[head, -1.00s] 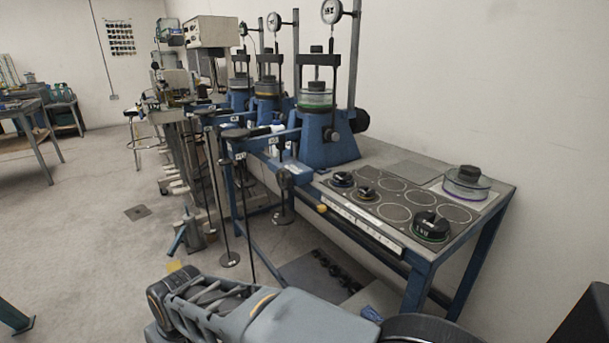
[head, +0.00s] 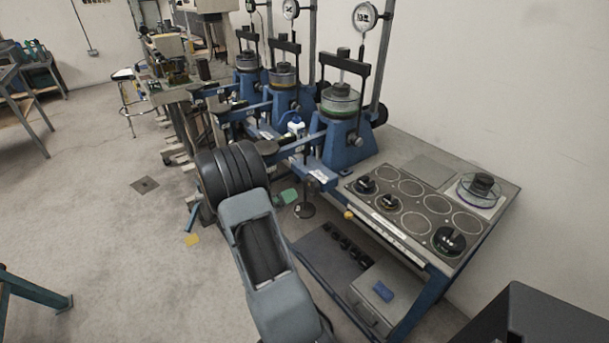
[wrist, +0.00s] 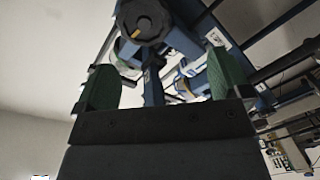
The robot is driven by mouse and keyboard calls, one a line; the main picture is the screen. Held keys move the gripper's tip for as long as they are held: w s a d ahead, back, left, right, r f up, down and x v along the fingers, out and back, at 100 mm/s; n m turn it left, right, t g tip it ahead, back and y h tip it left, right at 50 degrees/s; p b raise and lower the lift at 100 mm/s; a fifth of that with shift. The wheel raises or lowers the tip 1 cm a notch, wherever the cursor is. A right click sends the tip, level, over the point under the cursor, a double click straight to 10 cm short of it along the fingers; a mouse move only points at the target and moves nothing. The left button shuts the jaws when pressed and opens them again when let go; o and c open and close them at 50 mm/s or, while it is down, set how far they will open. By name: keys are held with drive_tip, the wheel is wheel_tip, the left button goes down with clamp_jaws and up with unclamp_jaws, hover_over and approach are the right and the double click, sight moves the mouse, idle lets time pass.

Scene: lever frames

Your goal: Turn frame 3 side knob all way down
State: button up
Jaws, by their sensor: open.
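Three blue lever frames stand in a row on a bench in the head view; the nearest (head: 345,135) has a green ring at its cell. Their number labels are too small to read. In the wrist view a large black ridged knob (wrist: 145,20) with a yellow mark lies beyond my fingertips, near the top edge. I cannot tell for certain which knob it is. My gripper (wrist: 165,82) is open, with green pads apart and nothing between them.
The bench top (head: 432,160) holds black weights (head: 448,241) and a clear dish (head: 480,188). A grey box (head: 385,295) and several dark knobs lie on the lower shelf. A black block (head: 515,315) stands at lower right. The floor (head: 110,235) at left is clear.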

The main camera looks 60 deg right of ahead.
sight(309, 188)
drive_tip(key=shift+s+d+r+g, duration=0.2)
drive_tip(key=shift+s+d+g, duration=0.3)
drive_tip(key=shift+s+g, duration=0.3)
drive_tip(key=b+x, duration=0.2)
drive_tip(key=x, duration=0.7)
drive_tip(key=shift+w, duration=0.1)
drive_tip(key=shift+r, duration=0.1)
drive_tip(key=c, duration=1)
